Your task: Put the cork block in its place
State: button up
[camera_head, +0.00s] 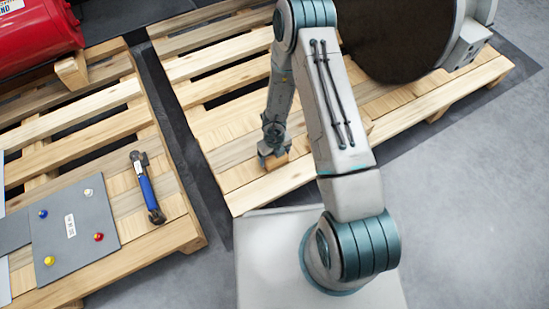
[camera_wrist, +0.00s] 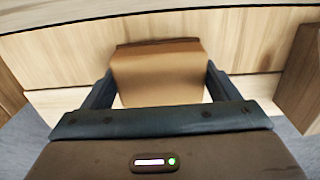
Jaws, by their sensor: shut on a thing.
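My gripper (camera_head: 272,156) is low over the front part of the right-hand wooden pallet (camera_head: 245,185). It is shut on the tan-brown cork block (camera_wrist: 157,75), which sits between the two fingers in the wrist view. In the head view, a small part of the cork block (camera_head: 277,162) shows below the fingers. The block is at or just above the pallet boards; I cannot tell whether it touches them. Its underside is hidden. No marked place for the block can be made out.
A blue-handled tool (camera_head: 149,188) lies on the left pallet (camera_head: 130,205), near a grey panel (camera_head: 75,222) with coloured knobs. A red tank (camera_head: 35,35) stands at the upper left. A large dark round part (camera_head: 400,40) rests on the right pallet. Grey floor is clear at right.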

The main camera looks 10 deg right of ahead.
jog(key=shift+f, duration=0.6)
jog(key=shift+r, duration=0.1)
jog(key=shift+c, duration=0.3)
jog(key=o, duration=0.9)
jog(key=w+a+r+n+t+y+p, duration=0.15)
jog(key=r+n+p, duration=0.45)
jog(key=r, duration=1.2)
jog(key=w+a+r+n+t+y+p, duration=0.1)
jog(key=w+r+n+t+y, duration=0.15)
jog(key=r+n, duration=1.1)
jog(key=s+d+r+n+g+h, duration=0.1)
jog(key=s+d+r+n, duration=0.2)
jog(key=s+r+n, duration=0.1)
jog(key=s+d+r+n+g+h, duration=0.1)
jog(key=s+d+r+n, duration=0.3)
jog(key=s+r, duration=0.3)
jog(key=s+d+r+n+h, duration=0.2)
jog(key=s+d+r+n, duration=0.2)
jog(key=s+r, duration=0.2)
jog(key=shift+s+d+r+g, duration=0.15)
jog(key=shift+s+g, duration=0.25)
jog(key=shift+s, duration=0.95)
